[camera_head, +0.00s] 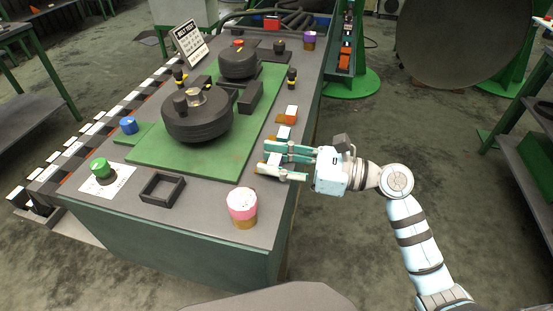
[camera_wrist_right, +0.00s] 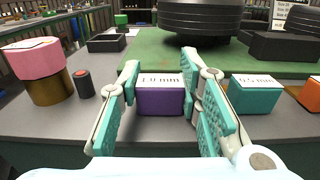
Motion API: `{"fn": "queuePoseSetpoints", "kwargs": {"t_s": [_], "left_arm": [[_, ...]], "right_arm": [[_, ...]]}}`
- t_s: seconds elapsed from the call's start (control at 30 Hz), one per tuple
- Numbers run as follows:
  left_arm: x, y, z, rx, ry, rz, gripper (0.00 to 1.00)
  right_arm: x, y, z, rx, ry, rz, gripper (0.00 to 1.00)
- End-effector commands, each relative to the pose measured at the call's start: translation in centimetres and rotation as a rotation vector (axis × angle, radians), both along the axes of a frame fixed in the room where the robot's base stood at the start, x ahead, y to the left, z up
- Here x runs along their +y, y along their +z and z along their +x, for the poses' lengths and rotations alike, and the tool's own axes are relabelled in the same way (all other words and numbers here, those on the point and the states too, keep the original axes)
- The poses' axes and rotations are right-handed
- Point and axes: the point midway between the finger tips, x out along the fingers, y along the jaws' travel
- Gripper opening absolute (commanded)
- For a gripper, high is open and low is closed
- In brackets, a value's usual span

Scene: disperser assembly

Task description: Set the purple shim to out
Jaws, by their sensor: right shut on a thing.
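The purple shim (camera_wrist_right: 162,99), a small block with a white top marked 1.0 mm, is between the fingers of my right gripper (camera_wrist_right: 160,95) in the right wrist view. The gripper is shut on it, and the shim is at the table's grey margin beside the green plate. In the head view my right gripper (camera_head: 272,160) reaches in over the table's right edge, and its fingers largely hide the shim. My left gripper is not in view.
A teal shim (camera_wrist_right: 254,95) marked 0.5 mm and an orange shim (camera_head: 291,112) sit in line beyond. A pink-topped cylinder (camera_head: 242,205) stands near the front right corner. A black square frame (camera_head: 162,188) and dark round machine part (camera_head: 197,120) are farther left.

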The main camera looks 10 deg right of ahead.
Motion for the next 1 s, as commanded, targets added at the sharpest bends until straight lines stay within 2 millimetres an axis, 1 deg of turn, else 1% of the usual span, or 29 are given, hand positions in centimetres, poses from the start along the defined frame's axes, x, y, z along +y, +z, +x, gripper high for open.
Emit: {"fn": "queuePoseSetpoints", "kwargs": {"t_s": [0.03,0.07,0.1,0.17,0.2,0.47,0.57,0.67,0.8,0.9,1.0], "left_arm": [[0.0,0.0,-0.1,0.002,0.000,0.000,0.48],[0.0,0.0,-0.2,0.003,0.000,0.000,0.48],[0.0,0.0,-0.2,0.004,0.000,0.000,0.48],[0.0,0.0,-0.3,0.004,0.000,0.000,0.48],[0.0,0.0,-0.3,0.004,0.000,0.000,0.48],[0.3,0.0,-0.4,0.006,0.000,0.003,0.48],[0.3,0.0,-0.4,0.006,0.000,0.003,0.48],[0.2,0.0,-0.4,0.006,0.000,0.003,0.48],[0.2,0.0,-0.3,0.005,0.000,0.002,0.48],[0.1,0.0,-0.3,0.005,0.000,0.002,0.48],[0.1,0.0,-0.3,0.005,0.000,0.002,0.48]], "right_arm": [[0.0,0.0,0.0,0.001,0.001,0.000,0.00],[0.0,0.0,0.0,0.001,0.001,0.000,0.35],[0.0,0.0,0.0,0.001,0.001,0.000,0.41],[-0.1,0.0,0.0,0.001,0.000,0.000,0.51],[0.0,0.0,0.0,0.001,0.001,0.000,0.53],[0.0,0.0,-0.1,0.000,0.001,-0.001,0.53],[-0.8,-0.1,-0.4,0.001,-0.001,-0.004,0.53],[-2.5,-0.2,-1.3,0.005,-0.001,-0.009,0.53],[-6.1,-0.3,-3.2,0.008,-0.001,-0.011,0.53],[-8.3,-0.3,-4.4,0.008,-0.001,-0.011,0.53],[-9.8,-0.2,-5.2,0.006,0.001,-0.007,0.53]]}}
